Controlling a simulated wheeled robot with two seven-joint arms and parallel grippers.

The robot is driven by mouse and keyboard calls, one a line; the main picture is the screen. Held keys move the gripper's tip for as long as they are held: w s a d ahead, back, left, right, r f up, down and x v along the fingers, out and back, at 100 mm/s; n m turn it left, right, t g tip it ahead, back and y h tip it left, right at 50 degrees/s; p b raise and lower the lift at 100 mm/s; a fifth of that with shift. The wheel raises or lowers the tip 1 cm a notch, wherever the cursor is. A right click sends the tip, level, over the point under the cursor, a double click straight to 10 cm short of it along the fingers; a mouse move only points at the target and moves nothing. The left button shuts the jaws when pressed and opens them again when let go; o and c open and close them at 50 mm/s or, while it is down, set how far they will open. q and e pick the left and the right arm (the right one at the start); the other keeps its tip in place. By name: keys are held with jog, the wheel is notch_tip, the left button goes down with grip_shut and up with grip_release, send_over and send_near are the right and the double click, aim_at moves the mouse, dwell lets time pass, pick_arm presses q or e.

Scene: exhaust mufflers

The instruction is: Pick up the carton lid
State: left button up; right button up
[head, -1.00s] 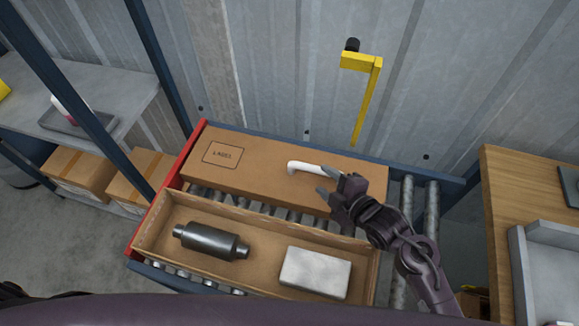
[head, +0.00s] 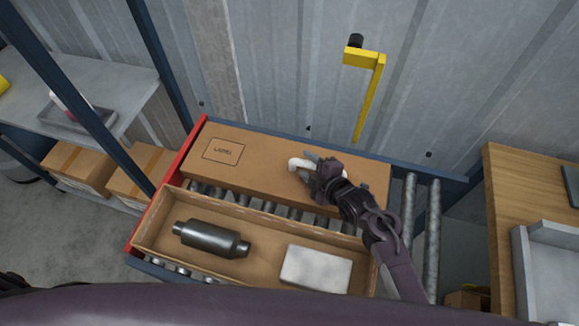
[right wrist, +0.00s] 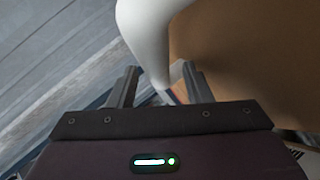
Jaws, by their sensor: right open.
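The carton lid (head: 262,165) is a flat brown panel with a printed label and a white handle (head: 298,163). It lies on the rollers behind the open carton (head: 150,232). My right gripper (head: 311,166) is open at the handle and partly hides it. In the right wrist view the white handle (right wrist: 148,40) reaches down between the open fingers (right wrist: 158,85); I cannot tell whether they touch it. My left gripper is not in view.
The carton holds a dark metal muffler (head: 210,239) and a white block (head: 315,269). A yellow bracket (head: 367,95) stands by the wall behind. A wooden table (head: 520,185) with a grey tray is at the right. Bare rollers (head: 432,230) lie right of the lid.

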jog(key=shift+c, duration=0.5)
grip_shut()
